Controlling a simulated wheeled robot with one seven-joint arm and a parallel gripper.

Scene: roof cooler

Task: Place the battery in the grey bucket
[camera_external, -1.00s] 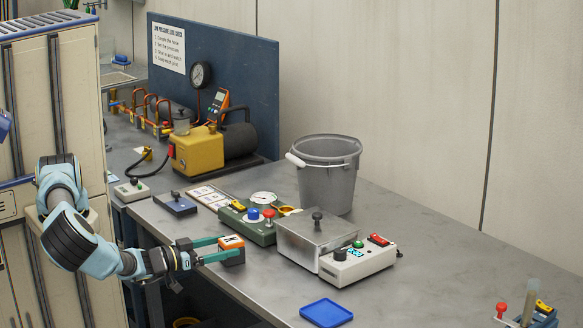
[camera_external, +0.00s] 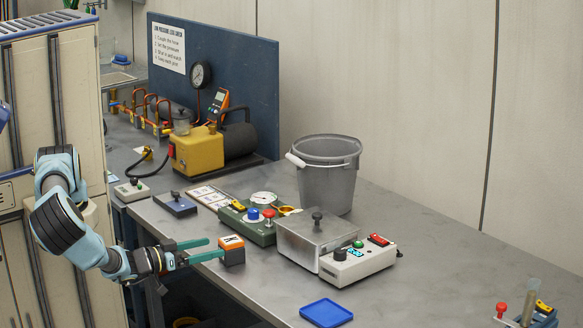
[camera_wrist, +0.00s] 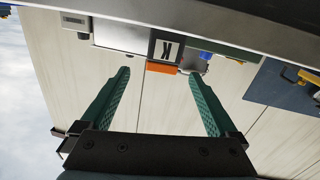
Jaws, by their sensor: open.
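A blue tray (camera_external: 326,313) lies at the front. A yellow pump (camera_external: 196,150) is behind.

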